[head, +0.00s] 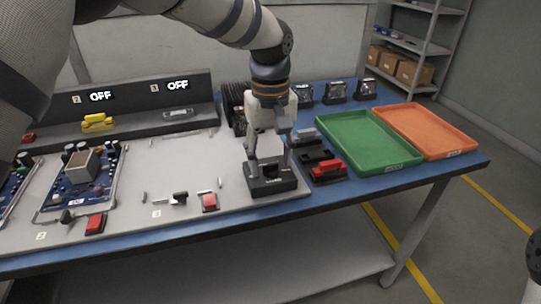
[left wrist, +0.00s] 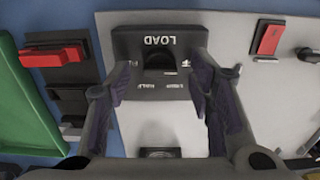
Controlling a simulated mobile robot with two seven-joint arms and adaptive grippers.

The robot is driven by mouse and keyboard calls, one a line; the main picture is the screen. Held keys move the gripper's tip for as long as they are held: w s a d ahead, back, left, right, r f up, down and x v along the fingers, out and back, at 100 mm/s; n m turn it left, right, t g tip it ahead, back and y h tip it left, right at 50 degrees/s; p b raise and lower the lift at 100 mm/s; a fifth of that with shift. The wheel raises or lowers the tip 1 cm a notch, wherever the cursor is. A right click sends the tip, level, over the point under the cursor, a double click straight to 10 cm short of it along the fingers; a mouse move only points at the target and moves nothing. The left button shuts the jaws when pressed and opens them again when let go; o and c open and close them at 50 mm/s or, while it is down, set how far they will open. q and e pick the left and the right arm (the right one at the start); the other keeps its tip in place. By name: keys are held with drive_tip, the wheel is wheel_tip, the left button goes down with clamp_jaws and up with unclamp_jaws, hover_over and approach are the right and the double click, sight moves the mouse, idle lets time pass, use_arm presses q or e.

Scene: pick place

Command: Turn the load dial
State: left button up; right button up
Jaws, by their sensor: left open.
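The load dial is on a black box (head: 271,186) at the front right of the grey board. In the left wrist view the box (left wrist: 126,42) is marked LOAD, with a dark round knob (left wrist: 160,62) below the lettering. My left gripper (head: 269,150) is above the box, pointing down. In the left wrist view its two fingers (left wrist: 160,85) are spread apart, one to each side of the knob, with nothing between them. I cannot tell how far the fingertips are above the knob. My right gripper is not in view.
A green tray (head: 352,118) and an orange tray (head: 466,137) lie right of the box. Red and black parts (head: 327,170) stand close beside it. A red switch (head: 209,202) and circuit board (head: 53,199) are left. Displays (head: 101,96) read OFF.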

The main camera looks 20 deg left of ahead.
use_arm(q)
clamp_jaws()
